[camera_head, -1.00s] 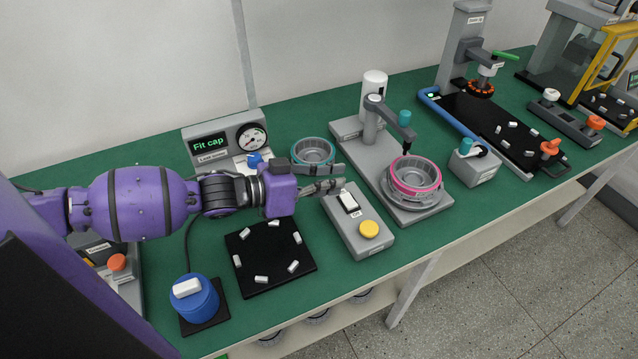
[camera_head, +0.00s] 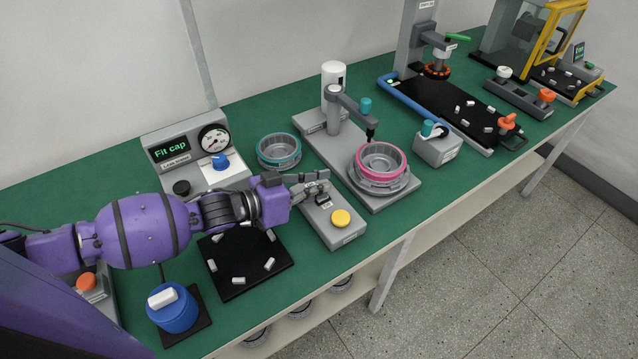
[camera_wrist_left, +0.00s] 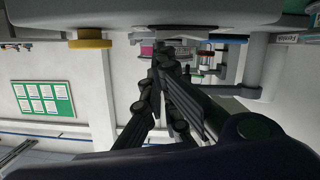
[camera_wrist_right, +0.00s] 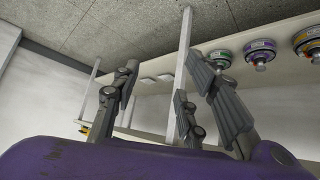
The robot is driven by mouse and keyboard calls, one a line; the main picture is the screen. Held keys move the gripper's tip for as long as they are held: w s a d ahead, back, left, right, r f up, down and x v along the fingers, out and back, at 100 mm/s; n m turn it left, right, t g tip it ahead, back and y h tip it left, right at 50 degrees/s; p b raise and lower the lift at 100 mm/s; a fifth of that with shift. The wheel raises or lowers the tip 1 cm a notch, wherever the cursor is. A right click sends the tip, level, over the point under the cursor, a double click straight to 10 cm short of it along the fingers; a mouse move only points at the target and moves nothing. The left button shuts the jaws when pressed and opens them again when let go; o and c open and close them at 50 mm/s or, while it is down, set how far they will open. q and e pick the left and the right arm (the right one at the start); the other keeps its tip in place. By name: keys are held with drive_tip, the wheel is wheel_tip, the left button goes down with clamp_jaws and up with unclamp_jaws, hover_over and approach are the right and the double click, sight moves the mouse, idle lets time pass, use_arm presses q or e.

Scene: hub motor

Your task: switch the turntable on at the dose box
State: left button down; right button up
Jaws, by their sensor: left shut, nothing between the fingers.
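The dose box (camera_head: 345,238) is a low grey box with a round yellow button (camera_head: 341,218) near its front end. Its small dark rocker switch (camera_head: 323,201) sits behind the button and is partly covered by my left gripper (camera_head: 322,182). That gripper is shut and empty, with its fingertips low over the switch end; I cannot tell if they touch it. The left wrist view also shows the yellow button (camera_wrist_left: 90,43) and the closed fingers. The turntable (camera_head: 380,182) stands right of the box and carries a pink-rimmed hub (camera_head: 381,162). My right gripper (camera_wrist_right: 162,75) is open and empty, away from the box.
A teal-rimmed hub (camera_head: 279,151) and a "Fit cap" display (camera_head: 170,150) stand behind my left arm. A black mat (camera_head: 245,265) with several small white pieces and a blue pot (camera_head: 174,312) lie in front. A dispenser arm (camera_head: 352,106) reaches over the turntable.

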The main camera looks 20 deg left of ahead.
use_arm(q)
drive_tip(key=shift+s+d+f, duration=0.15)
drive_tip(key=shift+f, duration=0.05)
drive_tip(key=r+p, duration=0.3)
drive_tip(key=r, duration=0.3)
drive_tip(key=shift+w, duration=0.2)
drive_tip(key=shift+s+a+f, duration=0.75)
drive_tip(key=shift+s+a, duration=0.1)
drive_tip(key=shift+s, duration=0.05)
drive_tip(key=v, duration=0.7)
drive_tip(key=shift+s+b, duration=0.3)
drive_tip(key=shift+s, duration=0.2)
use_arm(e)
drive_tip(key=r, duration=0.1)
drive_tip(key=w+a+r, duration=0.1)
drive_tip(key=shift+a+r, duration=0.1)
drive_tip(key=shift+r, duration=0.2)
use_arm(q)
drive_tip(key=shift+r, duration=0.1)
use_arm(e)
drive_tip(key=shift+w+a, duration=0.1)
drive_tip(key=shift+a, duration=0.05)
